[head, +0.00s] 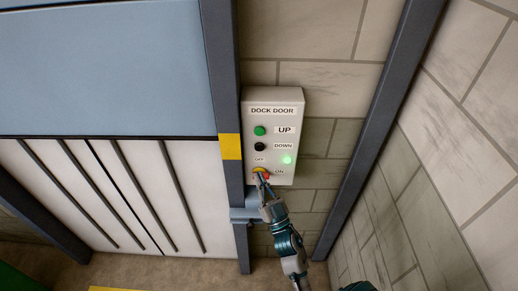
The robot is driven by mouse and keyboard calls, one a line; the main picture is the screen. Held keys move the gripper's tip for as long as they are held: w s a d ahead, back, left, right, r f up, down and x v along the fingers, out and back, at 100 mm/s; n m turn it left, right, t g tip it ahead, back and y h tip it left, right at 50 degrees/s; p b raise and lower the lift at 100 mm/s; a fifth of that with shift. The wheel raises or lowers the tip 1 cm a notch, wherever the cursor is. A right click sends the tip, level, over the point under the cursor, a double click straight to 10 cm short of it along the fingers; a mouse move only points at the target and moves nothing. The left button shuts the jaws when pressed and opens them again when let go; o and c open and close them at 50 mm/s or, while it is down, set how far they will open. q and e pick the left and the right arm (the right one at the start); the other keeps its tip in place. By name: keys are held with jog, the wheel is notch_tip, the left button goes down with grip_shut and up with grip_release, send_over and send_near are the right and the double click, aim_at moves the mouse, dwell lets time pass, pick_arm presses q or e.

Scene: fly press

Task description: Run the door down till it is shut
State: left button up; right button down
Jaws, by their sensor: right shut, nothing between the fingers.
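The dock door (110,70) is a blue-grey panel at the upper left, with its dark lower edge about halfway down the opening. A pale control box (273,95) labelled DOCK DOOR is on the wall to its right. It has a green UP button (260,131), a black DOWN button (259,147) and a lit green lamp (287,160). Below them is a yellow and red switch (265,175) marked OFF and ON. My right gripper (260,173) is shut and empty at this switch, partly hiding it; I cannot tell whether it touches. My left gripper is out of view.
Below the door edge a white surface with dark vertical bars (70,190) shows. A dark post (222,90) with a yellow band stands between door and box. A slanted dark post (375,130) is at the right.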

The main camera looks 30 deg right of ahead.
aim_at(259, 147)
dwell(0.3)
jog(key=w+d, duration=0.1)
jog(key=w, duration=0.1)
jog(key=w+d, duration=0.2)
jog(key=w, duration=0.1)
jog(key=w+d, duration=0.1)
jog(key=w, duration=0.1)
jog(key=shift+w+d+b, duration=0.3)
jog(key=shift+d+b, duration=0.05)
jog(key=shift+d, duration=0.05)
jog(key=shift+w, duration=0.1)
dwell(1.2)
jog(key=shift+w+d, duration=0.2)
